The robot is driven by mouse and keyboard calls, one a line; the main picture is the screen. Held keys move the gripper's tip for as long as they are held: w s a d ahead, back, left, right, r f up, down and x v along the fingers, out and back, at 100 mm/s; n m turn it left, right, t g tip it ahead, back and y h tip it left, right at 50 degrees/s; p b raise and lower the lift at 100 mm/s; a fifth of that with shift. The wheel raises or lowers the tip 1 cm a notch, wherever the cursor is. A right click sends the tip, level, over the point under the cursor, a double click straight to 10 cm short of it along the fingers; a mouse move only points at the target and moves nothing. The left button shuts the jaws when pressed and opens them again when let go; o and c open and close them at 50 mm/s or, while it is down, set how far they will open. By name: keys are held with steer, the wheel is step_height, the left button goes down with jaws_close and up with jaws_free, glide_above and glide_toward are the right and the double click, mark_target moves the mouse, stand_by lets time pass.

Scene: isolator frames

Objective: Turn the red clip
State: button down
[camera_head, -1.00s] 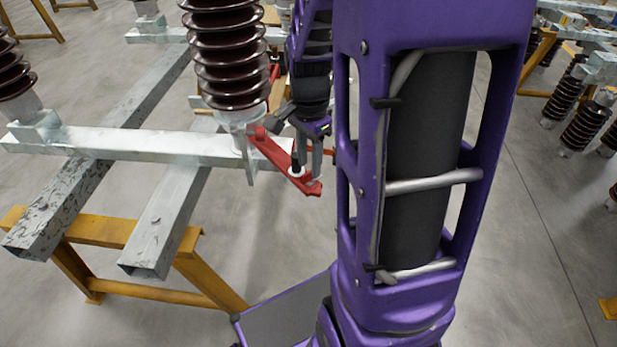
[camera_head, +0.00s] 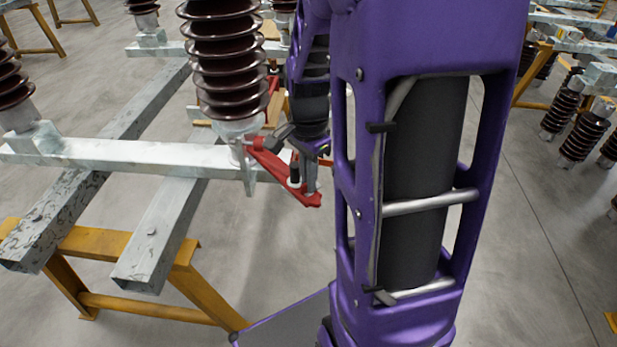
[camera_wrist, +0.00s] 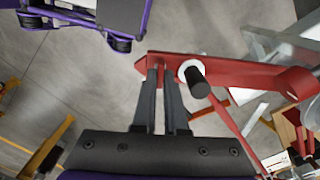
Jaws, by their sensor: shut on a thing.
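The red clip (camera_head: 270,164) is a red bar at the foot of the brown ribbed insulator (camera_head: 225,70) in the head view, sloping down to the right. It also crosses the upper part of the wrist view (camera_wrist: 245,73). A black pin with a white collar (camera_wrist: 198,84) stands on it near its free end. My gripper (camera_head: 309,186) is at that free end, beside the pin. In the wrist view my gripper (camera_wrist: 161,72) has its two fingers close together, shut on the clip's end, with a sliver of red between them.
A galvanized beam (camera_head: 120,152) carries the insulator and lies over steel beams on a yellow trestle (camera_head: 130,250). Other insulators (camera_head: 582,132) stand at the far right. My purple arm hides much of the centre. Grey floor is free at the lower right.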

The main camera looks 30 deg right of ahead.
stand_by(0.4)
steer(key=n+p, duration=0.1)
steer(key=n, duration=0.7)
steer(key=shift+n+p, duration=0.3)
steer(key=shift+p, duration=0.1)
steer(key=n, duration=0.4)
steer(key=n+p, duration=0.1)
steer(key=n, duration=0.4)
steer(key=shift+n, duration=0.3)
steer(key=c, duration=1)
jaws_free()
steer(key=shift+o, duration=0.2)
